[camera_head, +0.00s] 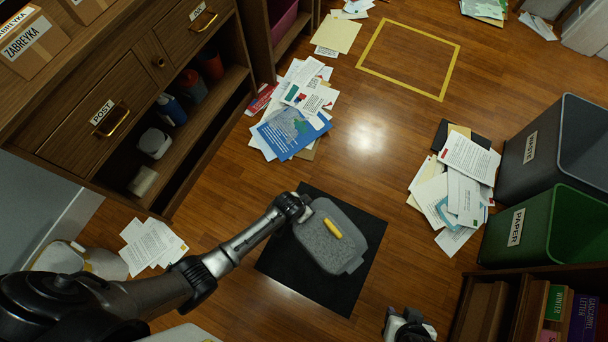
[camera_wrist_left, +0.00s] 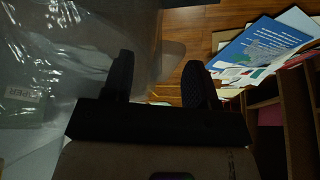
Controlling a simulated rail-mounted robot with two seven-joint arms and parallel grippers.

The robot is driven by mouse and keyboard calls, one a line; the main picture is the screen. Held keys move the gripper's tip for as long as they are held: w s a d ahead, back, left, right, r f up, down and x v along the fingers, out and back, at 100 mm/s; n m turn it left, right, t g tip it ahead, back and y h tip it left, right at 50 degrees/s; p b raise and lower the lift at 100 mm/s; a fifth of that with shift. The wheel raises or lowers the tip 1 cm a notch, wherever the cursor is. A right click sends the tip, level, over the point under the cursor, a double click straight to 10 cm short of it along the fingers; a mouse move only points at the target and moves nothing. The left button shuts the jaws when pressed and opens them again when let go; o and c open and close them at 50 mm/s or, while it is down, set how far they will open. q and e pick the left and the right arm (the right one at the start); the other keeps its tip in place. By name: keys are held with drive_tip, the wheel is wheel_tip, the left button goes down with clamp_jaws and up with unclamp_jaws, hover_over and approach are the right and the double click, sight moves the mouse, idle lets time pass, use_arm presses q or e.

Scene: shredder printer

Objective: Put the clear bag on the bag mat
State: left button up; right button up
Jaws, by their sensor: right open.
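A clear, wrinkled plastic bag (camera_wrist_left: 45,60) fills the left of the left wrist view, with a small printed label showing. The left gripper (camera_wrist_left: 157,80) has its dark fingers spread beside the film, with no firm hold visible. The left fingers are hidden there. My right gripper (camera_head: 408,328) is open at the bottom edge, right of the mat, apart from the bundle.
A yellow outlined square (camera_head: 456,72) marks empty floor at the top. Paper piles (camera_head: 290,125) lie by the drawer cabinet (camera_head: 95,110), and others (camera_head: 455,190) by the green paper bin (camera_head: 520,228) and grey bin (camera_head: 530,140). The floor between the piles is clear.

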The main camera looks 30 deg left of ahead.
use_arm(q)
drive_tip(key=shift+r, duration=0.25)
drive_tip(key=p+v, duration=0.8)
drive_tip(key=v, duration=0.3)
drive_tip(key=shift+r, duration=0.4)
drive_tip(key=shift+s+a, duration=0.1)
drive_tip(key=shift+s, duration=0.05)
drive_tip(key=s+a+r+n, duration=0.1)
drive_tip(key=s+a+r, duration=0.2)
drive_tip(key=s+r, duration=0.5)
drive_tip(key=s+a+r+n+y, duration=0.1)
drive_tip(key=s+a+r, duration=0.3)
drive_tip(key=s+r, duration=0.4)
wheel_tip(320, 180, up, 5)
drive_tip(key=shift+f+n+g+y, duration=0.1)
drive_tip(key=shift+n+g+y, duration=0.2)
drive_tip(key=shift+n, duration=0.1)
drive_tip(key=shift+w+p, duration=0.1)
drive_tip(key=shift+p, duration=0.2)
